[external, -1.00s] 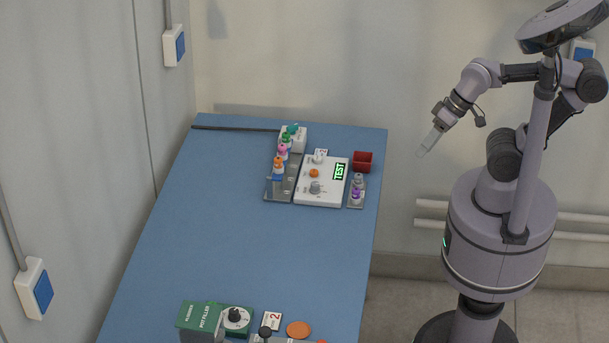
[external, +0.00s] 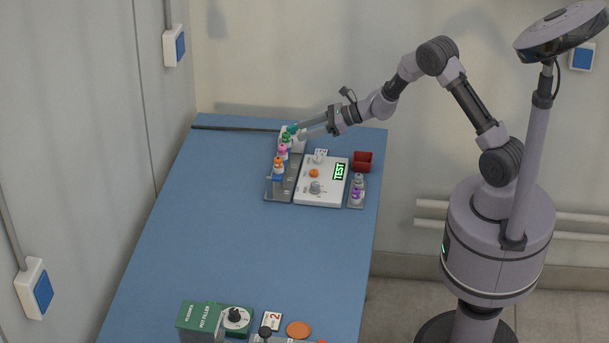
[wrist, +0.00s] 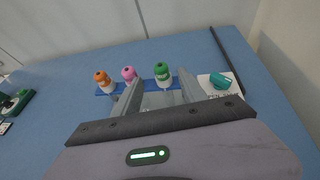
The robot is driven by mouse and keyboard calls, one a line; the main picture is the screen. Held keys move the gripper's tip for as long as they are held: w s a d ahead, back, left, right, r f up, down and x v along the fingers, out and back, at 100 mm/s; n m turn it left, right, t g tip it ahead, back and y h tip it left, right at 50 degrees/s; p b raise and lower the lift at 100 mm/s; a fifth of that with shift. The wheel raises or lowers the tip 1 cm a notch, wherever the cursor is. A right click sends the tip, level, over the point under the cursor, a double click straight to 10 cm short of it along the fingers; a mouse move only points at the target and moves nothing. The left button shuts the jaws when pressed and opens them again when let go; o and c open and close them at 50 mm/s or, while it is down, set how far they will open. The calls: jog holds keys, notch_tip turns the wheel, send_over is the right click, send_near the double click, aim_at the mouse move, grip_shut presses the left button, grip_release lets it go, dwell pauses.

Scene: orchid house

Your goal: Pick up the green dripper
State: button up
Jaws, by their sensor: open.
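The green dripper (wrist: 163,74) stands upright in a rack at the far side of the table, beside a pink dripper (wrist: 129,74) and an orange dripper (wrist: 102,79). In the external view the green dripper (external: 286,139) is partly crowded by its neighbours. My gripper (wrist: 160,88) is open and empty. Its fingers point at the green dripper, whose cap shows between and just beyond the fingertips. In the external view my gripper (external: 303,130) reaches in from the right, close to the green dripper. I cannot tell whether it touches.
A teal item (wrist: 220,81) sits on a white box to the right in the wrist view. A white panel with a TEST display (external: 322,193), a red container (external: 362,161) and a small tray with purple-labelled bottles (external: 357,204) stand nearby. The blue table's middle is clear.

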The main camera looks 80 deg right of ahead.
aim_at(286, 139)
jog(key=b+x, duration=0.2)
jog(key=x, duration=0.7)
jog(key=shift+w+b, duration=0.35)
jog(key=shift+w, duration=0.1)
grip_shut()
